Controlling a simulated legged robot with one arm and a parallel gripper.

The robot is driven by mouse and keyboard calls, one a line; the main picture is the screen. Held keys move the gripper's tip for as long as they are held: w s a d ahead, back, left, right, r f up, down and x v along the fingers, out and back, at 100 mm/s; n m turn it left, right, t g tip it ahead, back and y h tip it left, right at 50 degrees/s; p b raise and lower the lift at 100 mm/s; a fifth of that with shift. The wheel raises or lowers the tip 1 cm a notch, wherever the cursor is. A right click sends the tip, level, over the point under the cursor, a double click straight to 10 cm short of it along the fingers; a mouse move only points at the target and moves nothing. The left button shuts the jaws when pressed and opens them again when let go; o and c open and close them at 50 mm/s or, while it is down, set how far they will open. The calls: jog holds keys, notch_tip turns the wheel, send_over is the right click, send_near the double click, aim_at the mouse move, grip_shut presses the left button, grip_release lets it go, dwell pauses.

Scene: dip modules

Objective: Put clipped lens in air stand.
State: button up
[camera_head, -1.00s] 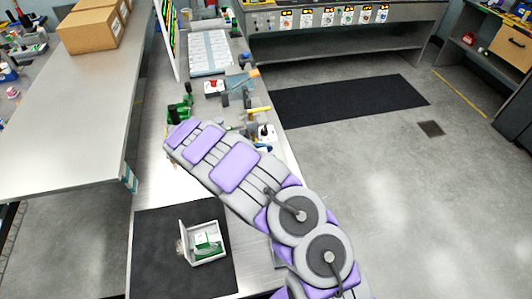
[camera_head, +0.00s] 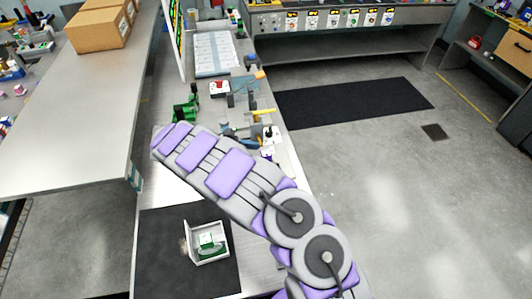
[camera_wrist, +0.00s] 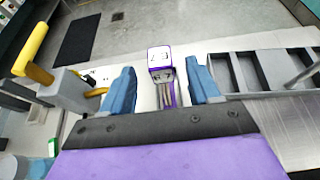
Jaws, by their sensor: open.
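My gripper (camera_wrist: 161,80) is open in the wrist view, its two blue fingers apart with nothing held. A small white and purple block with dark marks (camera_wrist: 160,62) shows between and beyond the fingertips, with thin prongs below it. I cannot tell whether it is the air stand. In the head view, a white open box (camera_head: 222,252) on a black mat holds a green piece with a clear round part (camera_head: 208,243). This may be the clipped lens, but I cannot be sure. My arm hides the gripper in the head view.
A grey device with a yellow handle (camera_wrist: 33,52) stands left of my fingers. A grey compartment tray (camera_wrist: 245,72) lies to the right. In the head view, green tools (camera_head: 186,108) stand on the bench beyond my arm. The black mat (camera_head: 160,265) is mostly clear.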

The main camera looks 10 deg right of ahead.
jog(key=v, duration=0.6)
jog(key=s+d+r+m+g+y, duration=0.4)
jog(key=s+d+r+m, duration=0.6)
jog(key=s+d+r, duration=0.5)
jog(key=s+d+r+m+y, duration=0.2)
jog(key=s+m+y, duration=0.25)
jog(key=s, duration=0.85)
jog(key=s+a+f+m+t+y, duration=0.2)
jog(key=s+a, duration=0.4)
jog(key=s, duration=0.7)
jog(key=m+y, duration=0.1)
jog(key=y, duration=0.1)
jog(key=shift+a+f+y, duration=0.2)
jog(key=shift+a+y, duration=0.15)
jog(key=shift+a, duration=0.05)
jog(key=shift+m, duration=0.25)
